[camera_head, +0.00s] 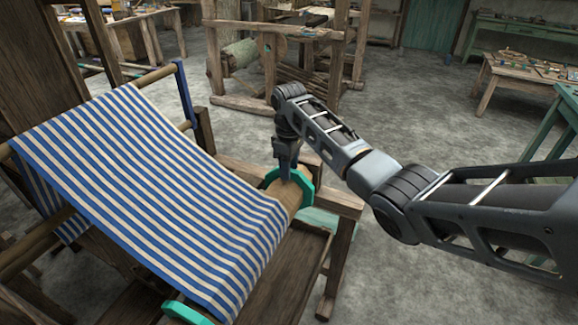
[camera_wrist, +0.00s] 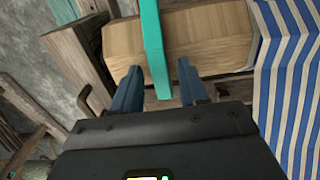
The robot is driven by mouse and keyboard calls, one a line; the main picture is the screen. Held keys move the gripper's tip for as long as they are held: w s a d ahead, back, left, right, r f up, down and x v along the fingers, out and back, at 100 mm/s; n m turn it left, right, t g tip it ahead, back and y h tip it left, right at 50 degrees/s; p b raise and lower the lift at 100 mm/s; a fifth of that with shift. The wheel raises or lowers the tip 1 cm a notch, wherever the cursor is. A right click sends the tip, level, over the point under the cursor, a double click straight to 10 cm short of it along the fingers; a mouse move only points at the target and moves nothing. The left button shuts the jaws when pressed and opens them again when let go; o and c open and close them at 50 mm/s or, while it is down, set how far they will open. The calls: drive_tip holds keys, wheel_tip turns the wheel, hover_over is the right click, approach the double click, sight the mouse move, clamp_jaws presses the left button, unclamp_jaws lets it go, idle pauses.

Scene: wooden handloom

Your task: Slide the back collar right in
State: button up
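The back collar (camera_head: 305,187) is a teal ring around the far end of the wooden cloth roller. In the wrist view it is a teal band (camera_wrist: 153,42) crossing the pale wooden roller (camera_wrist: 205,37). My gripper (camera_head: 286,172) points down at this collar. In the wrist view my gripper's fingers (camera_wrist: 160,80) stand on either side of the collar's lower part, with a visible gap on the right. Bare wood shows between the collar and the striped cloth (camera_wrist: 294,90). Another teal collar (camera_head: 187,313) is at the roller's near end, partly cut off.
Blue and white striped cloth (camera_head: 150,190) runs down to the roller. A wooden frame post (camera_head: 337,262) stands right of the back collar, and frame timbers (camera_wrist: 85,50) lie left of the fingers in the wrist view. Open floor (camera_head: 420,110) lies beyond the arm.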

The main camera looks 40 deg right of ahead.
clamp_jaws()
idle(0.3)
drive_tip(key=shift+f, duration=0.1)
